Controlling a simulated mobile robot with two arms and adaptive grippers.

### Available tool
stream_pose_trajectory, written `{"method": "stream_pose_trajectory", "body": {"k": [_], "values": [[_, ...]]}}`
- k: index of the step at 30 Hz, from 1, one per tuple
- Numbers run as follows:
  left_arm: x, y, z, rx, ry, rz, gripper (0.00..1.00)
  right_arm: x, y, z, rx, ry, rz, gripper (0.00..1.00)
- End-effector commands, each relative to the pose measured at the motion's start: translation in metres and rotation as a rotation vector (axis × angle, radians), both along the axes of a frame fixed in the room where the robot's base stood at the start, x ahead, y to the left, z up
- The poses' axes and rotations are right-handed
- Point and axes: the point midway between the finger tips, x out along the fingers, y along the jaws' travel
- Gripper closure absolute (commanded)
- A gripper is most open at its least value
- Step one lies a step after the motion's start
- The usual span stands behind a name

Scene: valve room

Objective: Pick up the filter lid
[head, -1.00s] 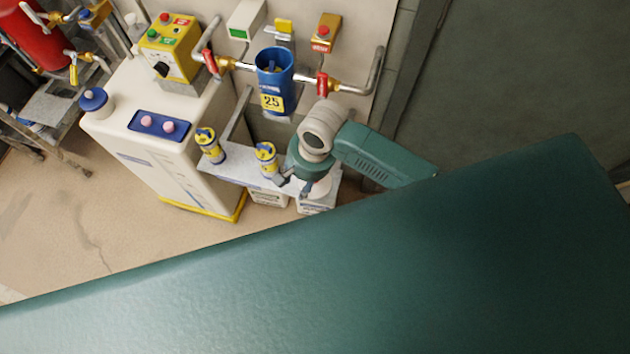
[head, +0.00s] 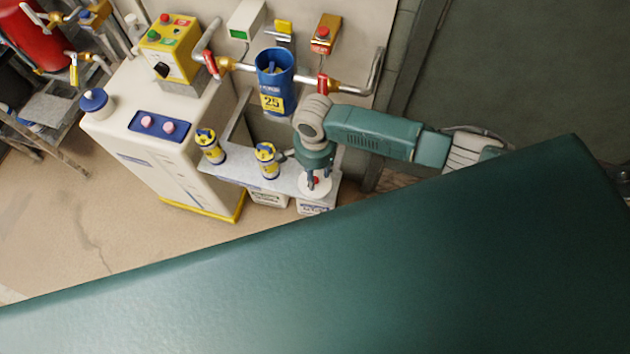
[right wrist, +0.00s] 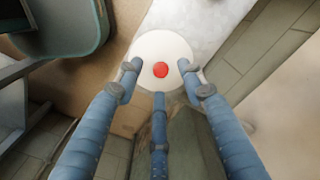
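A white round lid with a red knob (right wrist: 160,69), which looks like the filter lid, lies at the end of the grey shelf; its white disc also shows in the head view (head: 316,190). My right gripper (head: 316,181) points down over it. I cannot tell whether the fingertips touch the disc. The blue filter housing (head: 275,83) marked 25 stands open-topped on the wall pipe. My left gripper is out of view.
Two yellow-and-blue canisters (head: 208,146) (head: 267,160) stand on the shelf (head: 238,168), one close left of my right gripper. White containers (head: 268,198) sit below the shelf. A white machine (head: 165,160) stands left. Pipes with red-handled valves (head: 322,84) run above.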

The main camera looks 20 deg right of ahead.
Motion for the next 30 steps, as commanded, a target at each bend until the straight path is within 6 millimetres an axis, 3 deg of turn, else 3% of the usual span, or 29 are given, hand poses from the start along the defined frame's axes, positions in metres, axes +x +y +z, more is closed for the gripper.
{"method": "stream_pose_trajectory", "body": {"k": [6,13,19,30], "values": [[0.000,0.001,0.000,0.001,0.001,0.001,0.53,0.001,0.001,-0.025,0.000,-0.001,0.000,0.61],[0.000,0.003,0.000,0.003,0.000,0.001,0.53,0.001,0.001,-0.026,0.002,-0.001,0.001,0.61],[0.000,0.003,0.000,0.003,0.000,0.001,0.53,0.001,0.001,-0.026,0.002,-0.001,0.001,0.99],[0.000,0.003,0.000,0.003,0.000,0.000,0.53,0.001,0.001,-0.026,0.002,-0.001,0.001,1.00]]}}
